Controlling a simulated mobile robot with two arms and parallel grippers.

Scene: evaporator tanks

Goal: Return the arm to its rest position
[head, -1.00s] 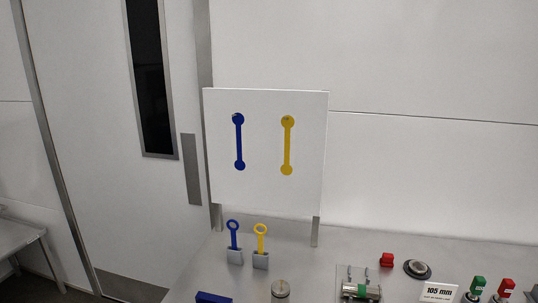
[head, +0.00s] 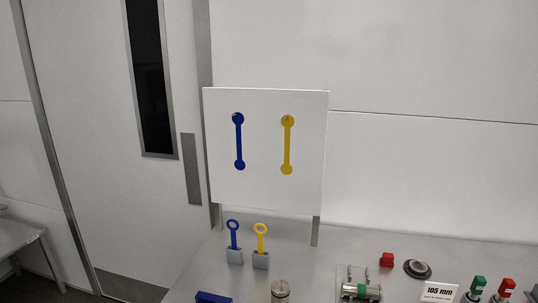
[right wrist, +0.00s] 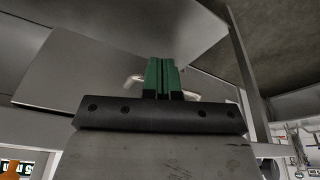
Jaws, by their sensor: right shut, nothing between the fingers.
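My right gripper (right wrist: 162,76) shows in the right wrist view. Its two green fingers are together, with nothing between them. Neither gripper nor arm shows in the head view. My left gripper is out of sight.
A steel bench (head: 330,265) bears a white board (head: 262,150) with blue and yellow tool outlines. A blue tool (head: 233,236) and a yellow tool (head: 261,240) stand in holders.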

